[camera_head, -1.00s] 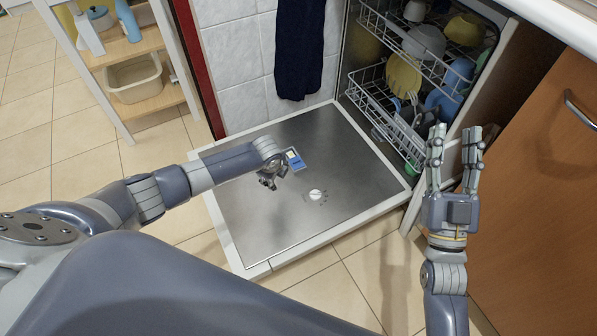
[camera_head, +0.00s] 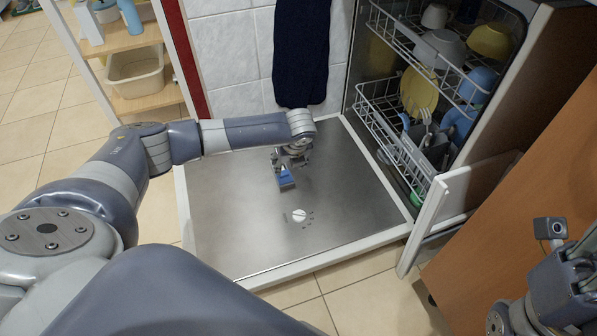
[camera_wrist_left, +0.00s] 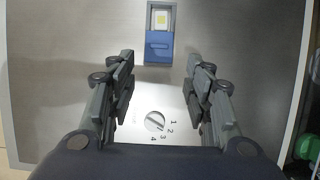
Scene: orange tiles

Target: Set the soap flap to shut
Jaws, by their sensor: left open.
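The blue soap flap (camera_head: 286,178) is on the steel inner face of the lowered dishwasher door. In the left wrist view the flap (camera_wrist_left: 159,47) lies at the lower part of the dispenser, and the compartment (camera_wrist_left: 161,18) above it is uncovered, with something yellow inside. My left gripper (camera_head: 283,158) is over the door by the dispenser, partly hiding it. In its wrist view the gripper (camera_wrist_left: 158,72) is open and empty, its fingers on either side of the flap's line. My right arm's wrist end shows at the lower right; its fingers cannot be made out.
A white dial (camera_head: 299,215) with numbers sits on the door (camera_head: 235,225), nearer me than the flap. Loaded racks (camera_head: 395,115) stand at the back right. A dark towel (camera_head: 301,55) hangs behind. A wooden shelf (camera_head: 130,50) is at the left.

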